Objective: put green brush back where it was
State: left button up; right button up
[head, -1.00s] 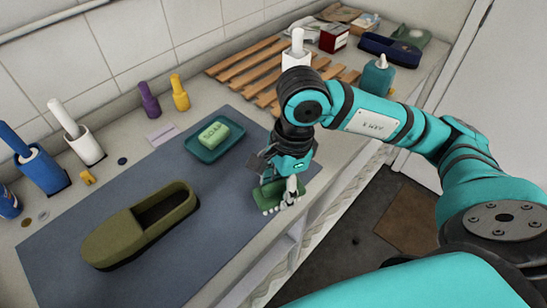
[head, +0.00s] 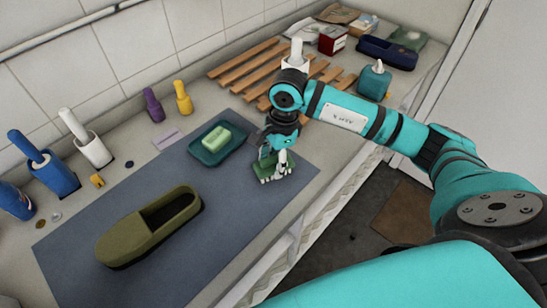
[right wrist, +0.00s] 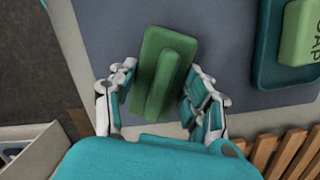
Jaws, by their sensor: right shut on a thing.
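The green brush (head: 264,172) is held in my right gripper (head: 275,168), over the right end of the blue-grey mat (head: 95,262). In the right wrist view the brush (right wrist: 160,75) lies lengthwise between the fingers of my right gripper (right wrist: 155,105), which are shut on it. It is a flat green block with a raised grip bar. I cannot tell whether it touches the mat. My left gripper is not in view.
A teal dish (head: 205,158) with green soap (head: 216,138) sits just left of the brush. An olive shoe (head: 150,228) lies on the mat. A wooden slatted rack (head: 245,65) stands behind. Bottles and holders (head: 92,150) line the wall. The counter edge is at the right.

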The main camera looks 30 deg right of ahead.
jog(key=shift+f+b, duration=0.2)
jog(key=shift+b, duration=0.1)
jog(key=o, duration=1.1)
jog(key=shift+r, duration=0.1)
jog(key=shift+r, duration=0.3)
jog(key=r, duration=0.3)
jog(key=d+r+b, duration=0.1)
jog(key=r, duration=0.3)
jog(key=r+b, duration=0.1)
jog(key=r, duration=0.2)
jog(key=shift+d+r, duration=0.25)
jog(key=shift+d, duration=0.05)
jog(key=shift+d+r, duration=0.1)
jog(key=shift+r, duration=0.45)
